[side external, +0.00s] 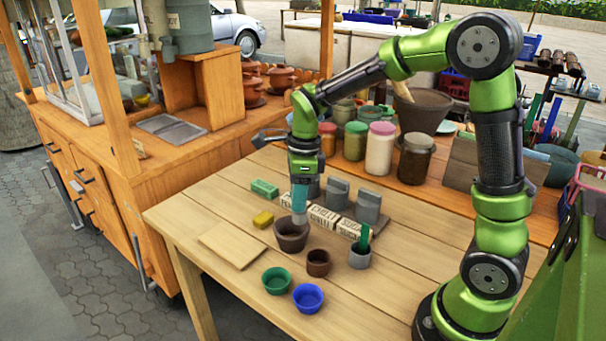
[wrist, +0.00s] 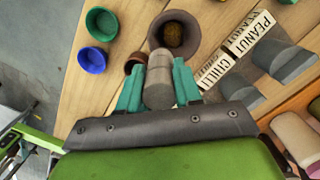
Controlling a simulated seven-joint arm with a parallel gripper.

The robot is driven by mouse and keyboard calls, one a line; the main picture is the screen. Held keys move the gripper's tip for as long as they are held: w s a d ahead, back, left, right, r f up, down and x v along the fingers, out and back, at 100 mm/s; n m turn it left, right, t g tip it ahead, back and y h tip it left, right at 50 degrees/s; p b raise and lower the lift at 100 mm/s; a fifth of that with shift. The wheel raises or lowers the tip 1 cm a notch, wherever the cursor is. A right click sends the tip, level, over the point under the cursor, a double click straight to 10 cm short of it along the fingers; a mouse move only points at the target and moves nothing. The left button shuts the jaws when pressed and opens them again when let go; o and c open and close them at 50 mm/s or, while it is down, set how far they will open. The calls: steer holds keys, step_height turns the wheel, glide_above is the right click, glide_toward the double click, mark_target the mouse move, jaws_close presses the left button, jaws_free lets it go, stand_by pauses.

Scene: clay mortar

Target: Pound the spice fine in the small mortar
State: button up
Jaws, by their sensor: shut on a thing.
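The small mortar (side external: 291,240) is a brown clay bowl on the wooden table, upright. In the wrist view, the mortar (wrist: 193,50) holds a rough brown lump of spice (wrist: 173,34). My gripper (side external: 299,196) has teal fingers, also seen in the wrist view (wrist: 158,90), shut on a grey, round-ended pestle (wrist: 159,68). In the side view, the pestle's lower end (side external: 299,217) is at the mortar's rim. I cannot tell whether it touches the mortar. The side view hides the spice.
A small brown cup (side external: 318,258), a green bowl (side external: 276,283), a blue bowl (side external: 308,301) and a grey cup (side external: 359,260) stand close by. Labelled blocks (side external: 322,217) and grey weights (side external: 367,205) stand behind. A thin board (side external: 230,246) lies left.

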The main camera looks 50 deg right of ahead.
steer(key=shift+w+d+f, duration=0.1)
steer(key=shift+w+f, duration=0.35)
steer(key=shift+f, duration=0.55)
steer(key=shift+w+d+f, duration=0.1)
steer(key=shift+w+f, duration=0.35)
steer(key=shift+f, duration=0.55)
steer(key=shift+w+d+f, duration=0.1)
steer(key=shift+w+f, duration=0.35)
steer(key=shift+f, duration=0.55)
steer(key=shift+f, duration=0.15)
steer(key=shift+f, duration=0.95)
steer(key=shift+r, duration=1)
steer(key=shift+f, duration=1)
